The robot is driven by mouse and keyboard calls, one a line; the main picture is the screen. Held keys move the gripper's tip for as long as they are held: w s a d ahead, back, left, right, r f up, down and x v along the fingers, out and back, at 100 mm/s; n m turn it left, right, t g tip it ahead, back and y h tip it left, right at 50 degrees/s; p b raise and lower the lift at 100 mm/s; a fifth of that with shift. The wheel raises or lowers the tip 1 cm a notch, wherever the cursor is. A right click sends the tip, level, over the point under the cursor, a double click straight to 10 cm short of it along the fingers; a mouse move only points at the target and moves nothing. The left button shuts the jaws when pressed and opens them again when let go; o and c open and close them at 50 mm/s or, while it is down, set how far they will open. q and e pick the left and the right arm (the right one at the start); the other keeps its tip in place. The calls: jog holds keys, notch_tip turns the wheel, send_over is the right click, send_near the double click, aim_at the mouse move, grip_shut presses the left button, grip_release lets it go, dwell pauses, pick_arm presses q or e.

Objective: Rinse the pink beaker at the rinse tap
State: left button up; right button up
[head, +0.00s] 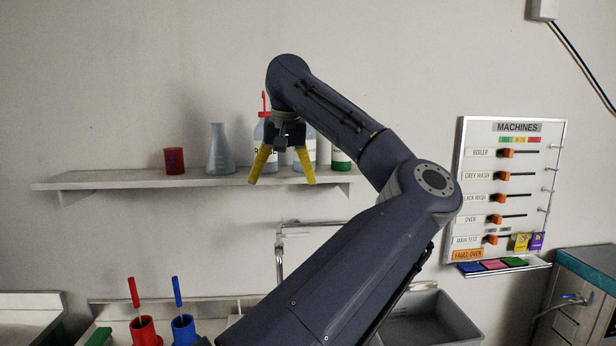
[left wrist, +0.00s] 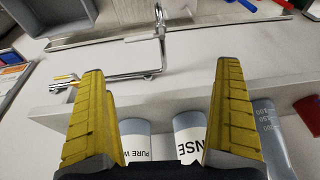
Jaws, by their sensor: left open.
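No clearly pink beaker shows. A small red beaker (head: 174,160) stands upright on the wall shelf, and a red piece at the right edge of the left wrist view (left wrist: 309,112) looks like it. The chrome tap (head: 280,258) rises below the shelf, partly behind my arm; it also shows in the left wrist view (left wrist: 158,50). My left gripper (head: 282,180) is open, with yellow fingers pointing down in front of the shelf bottles, right of the red beaker. In the left wrist view its fingers (left wrist: 160,75) are spread with nothing between them. My right gripper is not in view.
A glass flask (head: 220,152) and labelled bottles (head: 264,140) stand on the shelf (head: 110,181). A red pot (head: 144,330) and a blue pot (head: 184,328) hold sticks below. A grey basin (head: 435,318) is lower right. A MACHINES board (head: 510,185) hangs on the wall.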

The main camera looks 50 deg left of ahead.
pick_arm(q)
jog(key=w+d, duration=0.1)
jog(key=d, duration=0.1)
send_near(293, 235)
jog(key=shift+t, duration=0.3)
jog(key=x, duration=0.9)
jog(key=shift+s+a, duration=0.1)
jog(key=shift+s, duration=0.05)
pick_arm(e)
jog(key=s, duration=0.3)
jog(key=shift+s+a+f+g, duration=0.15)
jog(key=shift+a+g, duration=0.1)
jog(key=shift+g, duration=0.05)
pick_arm(q)
jog(key=shift+c, duration=0.4)
grip_shut()
jog(key=shift+o, duration=0.4)
grip_release()
